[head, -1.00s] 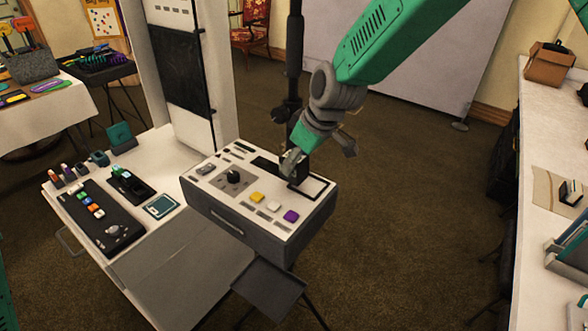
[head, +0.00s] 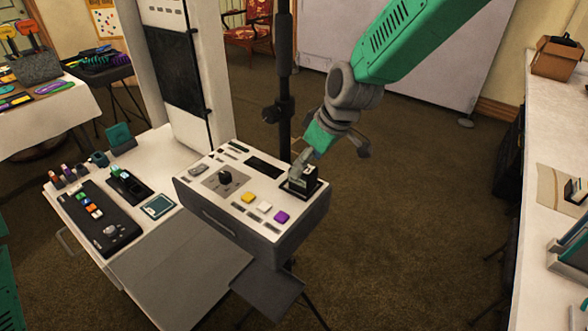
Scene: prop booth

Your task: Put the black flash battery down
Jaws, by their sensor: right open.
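The black flash battery (head: 309,186) looks like a small dark block. It stands on the black-framed patch at the right end of the top of the grey and white console (head: 237,235). My right gripper (head: 302,172) reaches down from the upper right. It is open, with its fingers right at the battery's top. The fingers partly hide the battery, and I cannot tell whether they touch it. My left gripper is not in view.
The console top has a black knob (head: 225,178) and yellow, white and purple buttons (head: 282,217). A dark pole (head: 284,80) stands behind it. A white table (head: 65,200) with a button panel (head: 95,218) lies left. A white counter (head: 547,230) runs along the right.

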